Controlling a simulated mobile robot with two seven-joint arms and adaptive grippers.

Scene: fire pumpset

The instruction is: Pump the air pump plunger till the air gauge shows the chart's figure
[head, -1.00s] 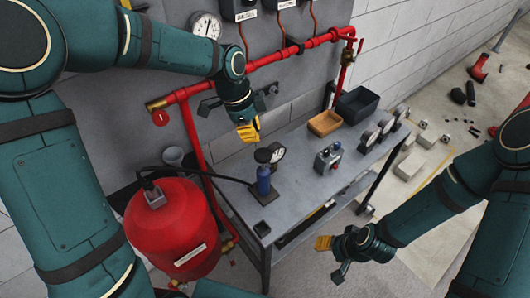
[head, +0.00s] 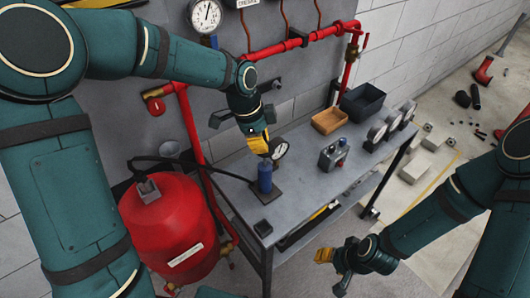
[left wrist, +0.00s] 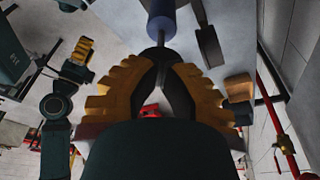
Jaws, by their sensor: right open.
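The air pump (head: 265,178), a blue cylinder on a dark base, stands upright on the grey bench. My left gripper (head: 262,145) points down at its top and covers the plunger handle in the head view. In the left wrist view, the pump's blue body (left wrist: 161,24) and thin rod lie just beyond the yellow-padded fingertips (left wrist: 160,62), with a dark part between them. I cannot tell whether the fingers grip it. A round white gauge (head: 280,148) stands behind the pump, its reading too small to make out. My right gripper (head: 330,268) is open and empty in front of the bench.
A red tank (head: 165,222) with a black hose stands left of the bench (head: 310,190). A wall gauge (head: 206,14) and red pipes are behind. A grey control box (head: 333,156), a wooden tray (head: 329,121), a dark bin (head: 361,101) and gauges stand to the right.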

